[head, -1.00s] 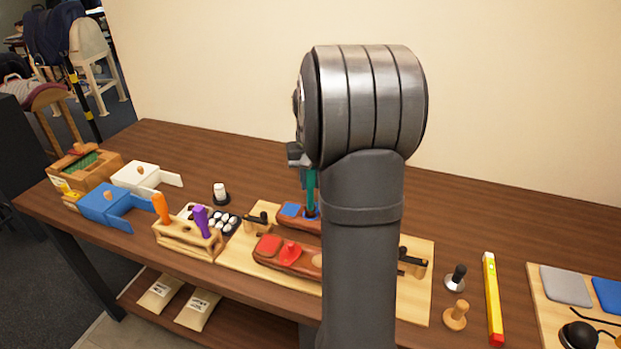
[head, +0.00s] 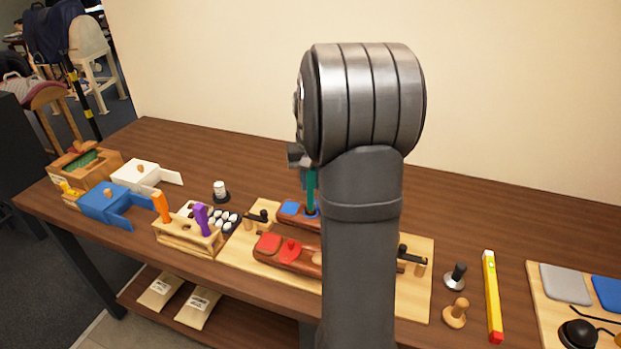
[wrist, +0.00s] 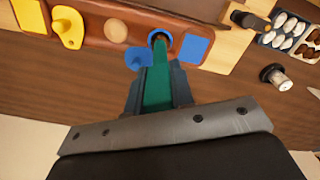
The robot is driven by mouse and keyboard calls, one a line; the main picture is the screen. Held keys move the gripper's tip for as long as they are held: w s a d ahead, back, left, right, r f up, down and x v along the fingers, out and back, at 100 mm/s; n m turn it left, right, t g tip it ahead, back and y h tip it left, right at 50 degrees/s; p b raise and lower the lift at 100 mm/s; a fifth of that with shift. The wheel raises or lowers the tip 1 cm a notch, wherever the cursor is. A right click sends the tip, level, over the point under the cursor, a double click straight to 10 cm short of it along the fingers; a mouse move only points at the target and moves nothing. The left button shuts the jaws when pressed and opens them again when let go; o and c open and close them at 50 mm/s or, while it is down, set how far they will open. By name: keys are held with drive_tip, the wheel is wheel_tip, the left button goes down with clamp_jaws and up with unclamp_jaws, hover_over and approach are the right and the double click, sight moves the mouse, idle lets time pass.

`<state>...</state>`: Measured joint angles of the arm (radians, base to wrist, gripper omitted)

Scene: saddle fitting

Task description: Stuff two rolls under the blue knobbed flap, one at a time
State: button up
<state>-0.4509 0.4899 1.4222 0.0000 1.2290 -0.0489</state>
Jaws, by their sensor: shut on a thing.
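My gripper (wrist: 158,88) is shut on a teal-green tool (wrist: 159,74), which points down in the head view (head: 311,188). The tool's far end is at the blue-ringed opening (wrist: 160,42) in the brown block; how deep it reaches I cannot tell. The blue flap (wrist: 138,58) lies beside the opening, turned aside; its knob is not clear. White rolls (wrist: 287,27) sit in a dark tray (head: 236,226). My arm hides much of the block in the head view.
A yellow flap (wrist: 68,27) is farther along the block. A red-flapped block (head: 268,257) stands in front. A black clamp (wrist: 250,20) is near the tray. A white-topped jar (head: 220,190) and a wooden rack with orange and purple handles (head: 188,240) are to the left.

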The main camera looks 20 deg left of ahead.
drive_tip(key=shift+f, duration=1.45)
idle(0.6)
drive_tip(key=shift+r, duration=4.05)
drive_tip(key=w+d+f+m, duration=0.3)
drive_tip(key=w+d+f, duration=0.1)
drive_tip(key=w+d, duration=0.5)
drive_tip(key=w+d+f+m, duration=0.2)
drive_tip(key=w+d+f, duration=0.3)
drive_tip(key=w+d, duration=0.4)
drive_tip(key=d, duration=0.5)
drive_tip(key=shift+w+d+f+m, duration=0.15)
drive_tip(key=shift+d+f+m, duration=0.15)
drive_tip(key=shift+m, duration=0.1)
drive_tip(key=shift+a, duration=0.1)
